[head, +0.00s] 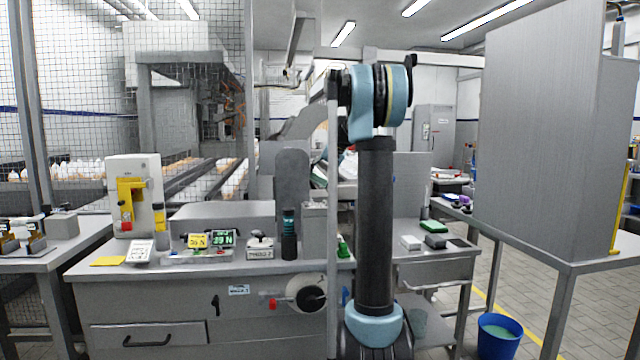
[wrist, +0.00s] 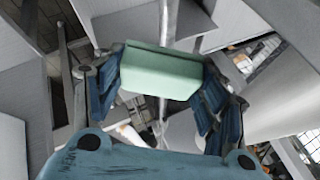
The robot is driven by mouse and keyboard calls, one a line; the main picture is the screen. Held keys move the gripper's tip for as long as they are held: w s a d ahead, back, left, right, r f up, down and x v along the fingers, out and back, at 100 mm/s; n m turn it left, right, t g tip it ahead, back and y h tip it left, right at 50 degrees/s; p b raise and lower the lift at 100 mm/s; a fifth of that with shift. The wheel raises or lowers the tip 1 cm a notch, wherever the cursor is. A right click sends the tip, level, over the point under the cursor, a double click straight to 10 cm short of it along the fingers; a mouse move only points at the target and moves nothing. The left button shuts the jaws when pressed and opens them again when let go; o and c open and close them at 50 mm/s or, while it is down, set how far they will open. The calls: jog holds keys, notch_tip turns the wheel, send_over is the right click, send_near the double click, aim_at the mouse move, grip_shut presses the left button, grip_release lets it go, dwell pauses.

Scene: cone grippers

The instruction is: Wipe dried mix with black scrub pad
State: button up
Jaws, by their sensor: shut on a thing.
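My gripper (wrist: 162,84) shows in the wrist view, its blue fingers on either side of a pale green block (wrist: 160,68). It is shut on this block, which is held up with nothing touching beneath it that I can see. In the head view my arm stands in front of the bench and my gripper cannot be made out. A dark grey block (head: 435,241) and a flat black piece (head: 458,243) lie on the right side table; I cannot tell which is the black scrub pad. I cannot make out any dried mix.
A white block (head: 411,242) and a green pad (head: 433,227) share the side table (head: 440,262). The main bench (head: 190,272) holds displays, a dark cylinder (head: 289,236) and a yellow sheet (head: 108,261). A blue bucket (head: 499,335) stands on the floor at right.

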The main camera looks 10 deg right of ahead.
jog(key=shift+d+r, duration=0.1)
jog(key=shift+d+r, duration=0.35)
jog(key=shift+r, duration=0.25)
jog(key=shift+d+r, duration=0.3)
jog(key=shift+r, duration=0.25)
